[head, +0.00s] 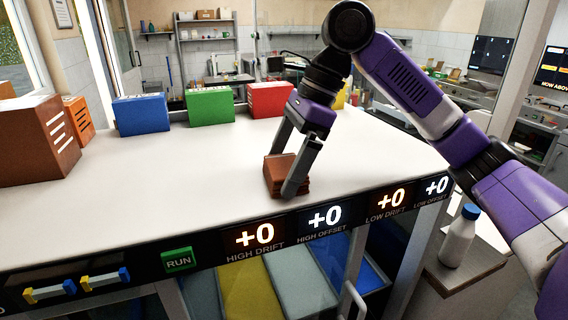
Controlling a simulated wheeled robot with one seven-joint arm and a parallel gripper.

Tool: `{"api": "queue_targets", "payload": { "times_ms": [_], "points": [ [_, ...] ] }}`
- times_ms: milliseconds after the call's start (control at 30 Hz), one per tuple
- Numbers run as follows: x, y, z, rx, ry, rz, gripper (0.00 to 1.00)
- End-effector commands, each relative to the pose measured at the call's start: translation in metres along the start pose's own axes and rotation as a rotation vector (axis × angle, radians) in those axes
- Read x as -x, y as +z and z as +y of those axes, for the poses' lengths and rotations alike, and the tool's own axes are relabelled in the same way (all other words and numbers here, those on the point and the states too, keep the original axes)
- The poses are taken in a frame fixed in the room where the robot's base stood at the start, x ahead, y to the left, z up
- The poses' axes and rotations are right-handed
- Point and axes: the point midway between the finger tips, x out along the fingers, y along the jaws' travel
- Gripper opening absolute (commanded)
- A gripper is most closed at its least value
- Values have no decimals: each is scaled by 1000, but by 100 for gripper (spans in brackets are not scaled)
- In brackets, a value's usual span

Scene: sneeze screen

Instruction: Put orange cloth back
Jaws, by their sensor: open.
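A folded orange-brown cloth (273,176) lies as a small stack on the white counter (180,195), near its front edge. My gripper (284,175) points down at it with its jaws open. One finger stands in front of the cloth's right side, low near the counter. The other finger goes down behind the cloth and its tip is hidden. I cannot tell whether either finger touches the cloth.
Large brown box (38,140) and orange box (78,121) stand at left. Blue (141,115), green (210,107) and red (270,100) boxes line the back; a yellow one (340,98) is partly hidden. A white bottle (459,238) stands at right. Mid-counter is clear.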

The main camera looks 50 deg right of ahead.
Motion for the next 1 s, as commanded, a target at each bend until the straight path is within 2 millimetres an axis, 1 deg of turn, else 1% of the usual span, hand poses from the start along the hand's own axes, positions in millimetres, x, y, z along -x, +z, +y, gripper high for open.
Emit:
{"api": "queue_targets", "payload": {
  "times_ms": [67, 167, 400, 533, 700, 1000],
  "points": [
    [4, 0, 0, 0, -1, 0, 100],
    [15, 0, -1, 0, -3, -1, 100],
    [54, 0, 0, 0, -2, -1, 100],
    [69, 0, 0, -1, -1, -1, 100],
    [77, 0, 0, 0, 0, 1, 100],
    [78, 0, 0, 0, 0, 0, 100]
  ]
}}
